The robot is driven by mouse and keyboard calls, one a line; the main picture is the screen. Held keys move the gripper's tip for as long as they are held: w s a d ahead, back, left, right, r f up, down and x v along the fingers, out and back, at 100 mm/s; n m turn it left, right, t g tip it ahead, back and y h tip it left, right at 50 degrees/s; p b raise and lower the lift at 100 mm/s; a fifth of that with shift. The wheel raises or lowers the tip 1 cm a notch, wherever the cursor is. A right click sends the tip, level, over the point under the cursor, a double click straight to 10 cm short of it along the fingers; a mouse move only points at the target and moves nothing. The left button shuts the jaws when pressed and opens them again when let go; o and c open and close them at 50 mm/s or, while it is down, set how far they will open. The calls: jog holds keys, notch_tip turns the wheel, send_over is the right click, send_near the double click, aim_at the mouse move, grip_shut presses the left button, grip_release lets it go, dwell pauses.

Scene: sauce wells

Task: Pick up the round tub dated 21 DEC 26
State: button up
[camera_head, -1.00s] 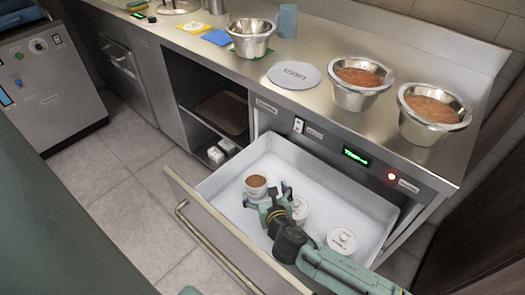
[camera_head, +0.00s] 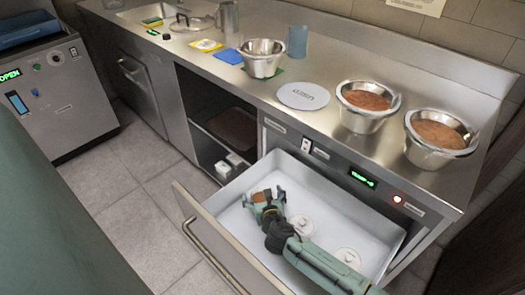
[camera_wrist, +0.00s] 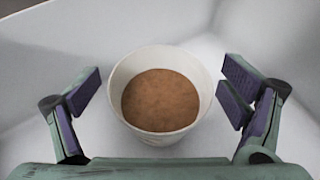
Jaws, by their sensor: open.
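An open round white tub (camera_wrist: 118,80) with brown contents stands in the drawer; in the head view (camera_head: 261,196) it is partly hidden by my gripper. My gripper (camera_wrist: 160,92) is open, with one finger on each side of this tub and a gap on both sides. In the head view my gripper (camera_head: 266,205) is low in the drawer at the tub. Two round white lidded tubs, one nearer my gripper (camera_head: 302,225) and one farther right (camera_head: 349,258), stand in the drawer beside my arm. No date is readable on any tub.
On the counter above are two steel bowls of red-brown sauce (camera_head: 366,101) (camera_head: 437,133), a grey disc lid (camera_head: 303,96) and an empty steel bowl (camera_head: 262,60).

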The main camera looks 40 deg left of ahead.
jog(key=shift+c, duration=0.5)
jog(key=c, duration=1.4)
